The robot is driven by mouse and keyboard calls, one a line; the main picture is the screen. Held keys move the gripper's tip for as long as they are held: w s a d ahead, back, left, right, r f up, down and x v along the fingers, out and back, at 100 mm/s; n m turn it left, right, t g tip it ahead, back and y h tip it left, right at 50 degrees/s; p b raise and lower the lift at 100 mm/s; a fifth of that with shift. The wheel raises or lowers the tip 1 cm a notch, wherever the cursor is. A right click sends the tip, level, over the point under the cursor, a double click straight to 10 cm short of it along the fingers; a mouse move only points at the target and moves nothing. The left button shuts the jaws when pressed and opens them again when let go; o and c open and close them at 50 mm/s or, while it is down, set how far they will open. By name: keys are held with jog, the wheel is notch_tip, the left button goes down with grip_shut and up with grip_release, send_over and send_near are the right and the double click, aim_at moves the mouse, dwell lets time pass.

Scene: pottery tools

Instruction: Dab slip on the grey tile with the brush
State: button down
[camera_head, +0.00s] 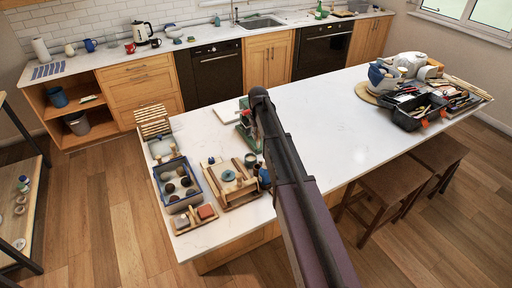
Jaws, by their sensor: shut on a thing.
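A small wooden tray (193,225) lies at the near left corner of the white island top. It holds a reddish tile (206,211) and, left of it, a small greyish tile (181,221), which may be the grey tile. I cannot make out the brush or any slip. My dark arm rises from the bottom, right of the middle, and bends over the island. Its end is hidden behind its own links, so my gripper and anything in it do not show.
A blue crate of round pots (162,186), a wooden board with a round blue-topped piece (229,176) and a green device (243,117) crowd the island's left end. Its middle is clear. A black toolbox (414,122) and pottery stand at the right. Stools (395,185) line the near side.

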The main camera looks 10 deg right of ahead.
aim_at(258, 142)
jog(key=shift+s+a+f+b, duration=0.1)
jog(key=shift+s+f+b, duration=0.05)
jog(key=shift+f+b, duration=0.3)
notch_tip(258, 142, down, 5)
jog(key=b, duration=0.5)
jog(key=shift+f, duration=0.15)
jog(key=shift+f, duration=0.15)
jog(key=shift+f+b, duration=4.15)
jog(key=shift+b, duration=0.15)
jog(key=shift+c, duration=2.4)
grip_release()
jog(key=shift+r, duration=0.15)
